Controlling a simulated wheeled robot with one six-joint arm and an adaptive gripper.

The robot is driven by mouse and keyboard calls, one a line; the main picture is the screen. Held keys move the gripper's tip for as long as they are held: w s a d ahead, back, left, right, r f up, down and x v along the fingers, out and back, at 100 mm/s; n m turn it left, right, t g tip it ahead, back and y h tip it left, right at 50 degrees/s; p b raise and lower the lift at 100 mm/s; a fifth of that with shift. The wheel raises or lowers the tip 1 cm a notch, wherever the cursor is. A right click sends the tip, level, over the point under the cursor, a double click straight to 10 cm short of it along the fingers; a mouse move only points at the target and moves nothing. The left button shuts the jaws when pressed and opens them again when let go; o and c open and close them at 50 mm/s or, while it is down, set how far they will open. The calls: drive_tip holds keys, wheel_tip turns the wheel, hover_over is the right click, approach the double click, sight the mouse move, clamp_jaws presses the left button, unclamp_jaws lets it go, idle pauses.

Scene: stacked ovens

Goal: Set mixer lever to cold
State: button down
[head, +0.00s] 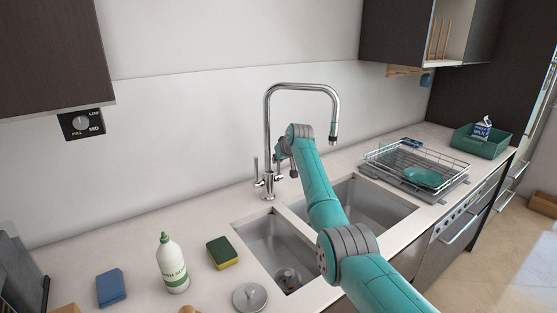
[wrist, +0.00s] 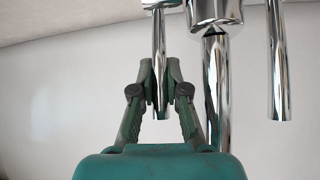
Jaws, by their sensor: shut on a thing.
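The chrome mixer tap (head: 267,125) stands behind the sink with a tall spout bent to the right. The wrist view looks upside down, with the tap body (wrist: 215,12) at its top. A thin chrome lever (wrist: 160,40) hangs from the body there, and my gripper (wrist: 160,68) is shut on it, one finger on each side. In the head view my gripper (head: 281,150) is at the tap's right side, and the held lever is mostly hidden. A second lever (head: 256,167) stands upright on the tap's left; it also shows in the wrist view (wrist: 278,75), apart from my gripper.
My arm reaches over the two sink basins (head: 372,208). A dish rack (head: 415,165) and a green tray (head: 482,145) are to the right. A soap bottle (head: 172,265), a sponge (head: 222,252) and a blue cloth (head: 110,288) lie left. The wall is close behind the tap.

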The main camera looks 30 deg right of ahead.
drive_tip(key=c, duration=1.2)
unclamp_jaws()
drive_tip(key=shift+o, duration=0.2)
